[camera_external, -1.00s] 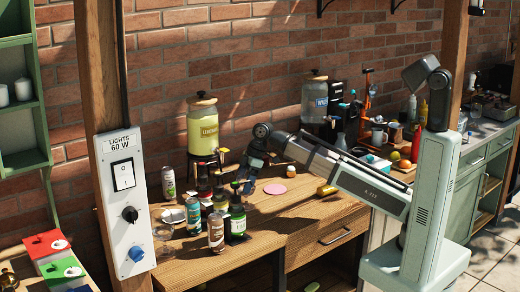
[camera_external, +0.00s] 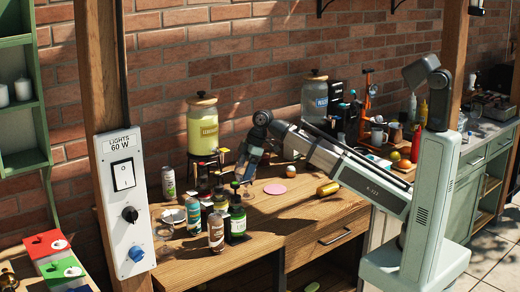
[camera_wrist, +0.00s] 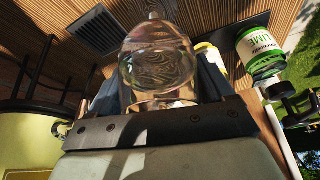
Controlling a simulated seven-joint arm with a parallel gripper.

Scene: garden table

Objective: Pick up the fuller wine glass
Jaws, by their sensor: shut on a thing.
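My gripper (camera_external: 241,178) is above the left part of the wooden table, in front of the yellow drink dispenser. In the wrist view its jaws (camera_wrist: 160,88) are closed around a clear, rounded wine glass (camera_wrist: 157,62). The glass sits between the two dark fingers, its surface full of reflections. How much liquid it holds cannot be told. In the external view the glass is small and partly hidden by the gripper.
The yellow lemonade dispenser (camera_external: 203,128) stands at the back. Several bottles and cans crowd the table's left part, including a green-labelled bottle (camera_external: 237,221), also in the wrist view (camera_wrist: 262,52). A pink disc (camera_external: 275,189) and a yellow can (camera_external: 328,189) lie to the right. The table's front right is clear.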

